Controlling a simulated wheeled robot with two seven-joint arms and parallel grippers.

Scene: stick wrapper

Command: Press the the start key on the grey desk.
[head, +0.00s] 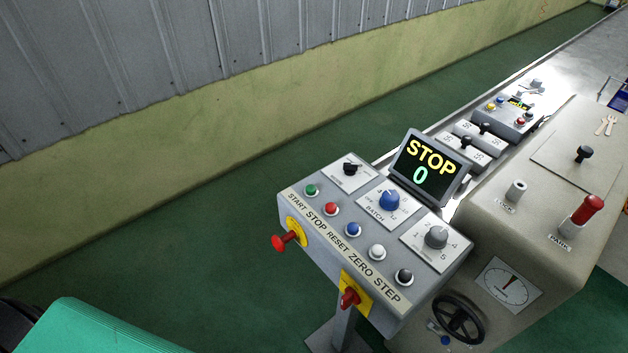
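The grey desk (375,236) is a sloped control console on a post, right of the middle in the head view. The start key (311,190) is a small green round button at the left end of its front row, above the word START. A red key (331,209), a blue key (353,229), a white key (377,251) and a black key (403,276) follow along the row, above STOP, RESET, ZERO and STEP. The screen (430,167) reads STOP in yellow and 0 in green. Neither of my grippers is in view.
Red knobs on yellow plates (292,233) stick out from the desk's front. A black selector, a blue BATCH dial (389,201) and a grey dial (436,237) sit behind the keys. A beige machine (540,235) with a handwheel (458,319) stands right. Green floor (200,240) lies open left.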

